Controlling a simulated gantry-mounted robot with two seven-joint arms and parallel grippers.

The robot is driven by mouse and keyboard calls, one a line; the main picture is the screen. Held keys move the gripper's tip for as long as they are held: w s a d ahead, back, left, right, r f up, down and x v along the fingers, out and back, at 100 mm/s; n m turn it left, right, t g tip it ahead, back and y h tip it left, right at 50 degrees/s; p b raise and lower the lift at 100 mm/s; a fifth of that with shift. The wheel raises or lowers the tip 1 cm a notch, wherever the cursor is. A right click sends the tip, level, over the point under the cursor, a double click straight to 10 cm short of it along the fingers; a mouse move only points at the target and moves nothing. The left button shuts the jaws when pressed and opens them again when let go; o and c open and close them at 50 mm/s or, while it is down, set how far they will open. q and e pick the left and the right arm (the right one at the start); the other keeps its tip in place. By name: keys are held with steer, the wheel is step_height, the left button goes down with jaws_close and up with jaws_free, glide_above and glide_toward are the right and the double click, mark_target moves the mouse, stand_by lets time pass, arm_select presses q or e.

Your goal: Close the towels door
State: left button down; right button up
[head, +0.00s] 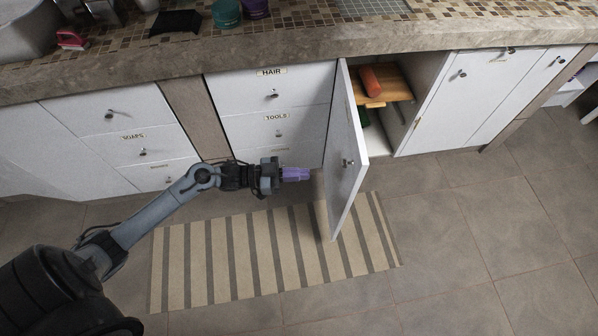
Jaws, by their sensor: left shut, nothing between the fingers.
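The white cabinet door (345,160) stands swung open, hinged at its left edge and pointing out toward me. Any label on the door is not visible to me. Behind it the open cabinet (425,75) shows a wooden shelf (393,84) with a rolled orange thing (370,80) on it and something dark green below. My left gripper (308,174), with purple fingers, is shut and empty. It is just left of the door, in front of the drawers, seemingly apart from the door. My right gripper is not in view.
Drawers labelled HAIR (270,90) and TOOLS (275,128) are shut left of the door. A striped rug (215,262) lies on the tiled floor below. The stone counter edge (200,68) runs above. The floor on the right (450,240) is clear.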

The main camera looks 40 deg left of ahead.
arm_select(q)
steer(key=b, duration=0.4)
glide_toward(351, 171)
steer(key=x, duration=0.5)
steer(key=shift+d, duration=0.25)
steer(key=shift+w+d+r, duration=0.1)
steer(key=shift+w+d, duration=0.4)
